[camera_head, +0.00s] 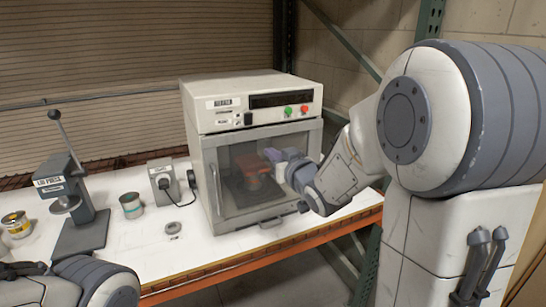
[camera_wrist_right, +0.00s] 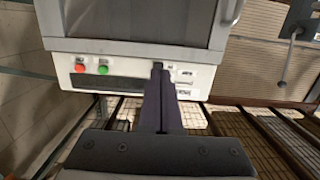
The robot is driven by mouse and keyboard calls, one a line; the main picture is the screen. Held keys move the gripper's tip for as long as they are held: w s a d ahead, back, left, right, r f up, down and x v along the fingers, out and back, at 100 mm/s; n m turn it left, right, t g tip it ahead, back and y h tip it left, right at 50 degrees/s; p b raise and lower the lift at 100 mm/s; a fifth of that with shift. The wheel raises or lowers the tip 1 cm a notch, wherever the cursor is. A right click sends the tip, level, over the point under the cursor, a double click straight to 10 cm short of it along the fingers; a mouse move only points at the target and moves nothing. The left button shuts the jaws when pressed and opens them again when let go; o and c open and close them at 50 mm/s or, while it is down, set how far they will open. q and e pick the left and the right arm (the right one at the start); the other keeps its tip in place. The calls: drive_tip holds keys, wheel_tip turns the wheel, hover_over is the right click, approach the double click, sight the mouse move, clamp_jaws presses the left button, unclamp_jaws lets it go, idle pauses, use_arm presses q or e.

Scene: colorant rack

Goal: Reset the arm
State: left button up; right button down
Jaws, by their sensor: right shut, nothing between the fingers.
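My right gripper (camera_head: 272,155) is in front of the glass door of a white machine (camera_head: 205,95). In the right wrist view its two dark fingers (camera_wrist_right: 160,68) are pressed together with nothing between them. The same machine shows upside down there, with its control panel (camera_wrist_right: 130,72) behind the fingers. Whether the gripper touches the door cannot be told. My left arm comes in at the bottom left, with a dark part that looks like the left gripper (camera_head: 20,269) at the picture edge. Its fingers cannot be made out.
The machine's door (camera_head: 235,205) looks closed, with a reddish thing (camera_head: 252,165) behind the glass.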

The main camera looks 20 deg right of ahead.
drive_tip(key=shift+a, duration=0.1)
drive_tip(key=s+a+f+n+g+y, duration=0.1)
drive_tip(key=s+a+f+g, duration=0.35)
drive_tip(key=a, duration=0.25)
drive_tip(key=s+a+f+n+g, duration=0.1)
drive_tip(key=s+a+f+g, duration=0.2)
drive_tip(key=s+a+f, duration=0.3)
drive_tip(key=s+a+f+n+g, duration=0.2)
drive_tip(key=s+a+g, duration=0.1)
drive_tip(key=s, duration=0.8)
drive_tip(key=s+a+f+n+g, duration=0.2)
drive_tip(key=s+g, duration=0.4)
drive_tip(key=s, duration=0.6)
drive_tip(key=shift+s+a+f+n+h, duration=0.3)
drive_tip(key=shift+a+f+n+h, duration=0.1)
drive_tip(key=shift+a+f, duration=0.25)
drive_tip(key=shift+r, duration=0.1)
